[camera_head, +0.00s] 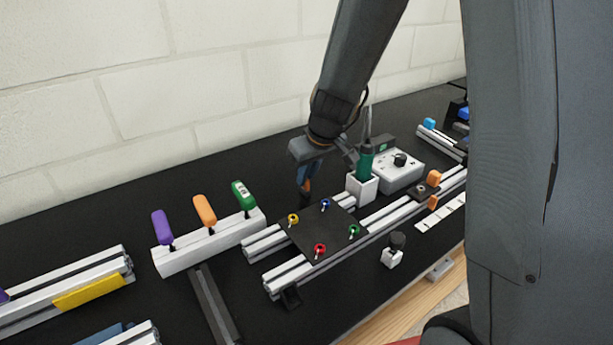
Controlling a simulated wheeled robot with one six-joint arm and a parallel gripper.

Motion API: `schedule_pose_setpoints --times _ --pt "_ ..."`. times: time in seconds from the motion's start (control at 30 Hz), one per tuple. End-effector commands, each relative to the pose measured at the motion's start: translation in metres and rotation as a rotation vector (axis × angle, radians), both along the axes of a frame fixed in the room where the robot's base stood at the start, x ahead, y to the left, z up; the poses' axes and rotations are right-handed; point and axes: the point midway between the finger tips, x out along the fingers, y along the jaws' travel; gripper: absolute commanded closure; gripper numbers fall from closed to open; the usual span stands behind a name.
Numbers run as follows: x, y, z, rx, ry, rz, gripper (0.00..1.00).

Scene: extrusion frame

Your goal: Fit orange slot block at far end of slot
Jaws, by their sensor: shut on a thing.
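My gripper (305,188) points down behind the dark plate, at the left of the white holder. It is shut on a small orange piece, seemingly the orange slot block (307,184), mostly hidden by the fingers. The slotted aluminium rails (285,277) run from front left to back right under the dark plate (322,232), which has yellow, blue, red and green knobs. The gripper's tip appears close to the back rail's far side; I cannot tell whether it touches. Two other orange pieces (434,178) (433,202) sit at the rails' right part.
A white holder (362,188) with a green-handled tool (366,163) stands close right of my gripper. A white control box (399,172) is behind it. A white rack (208,241) holds purple, orange and green handles at left. Black tabletop is bare behind the rack.

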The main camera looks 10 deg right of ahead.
Motion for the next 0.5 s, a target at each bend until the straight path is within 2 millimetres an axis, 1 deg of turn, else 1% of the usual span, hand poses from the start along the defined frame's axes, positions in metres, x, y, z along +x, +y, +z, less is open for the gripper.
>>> schedule_pose_setpoints --times 0.43,0.47,0.5 --pt "0.0006 -0.0005 -0.005 0.0 -0.001 0.0 1.0" --pt "0.0003 -0.0005 -0.0047 0.0 -0.001 0.0 0.88" --pt "0.0002 -0.0005 -0.0042 0.0 -0.001 0.0 0.81"
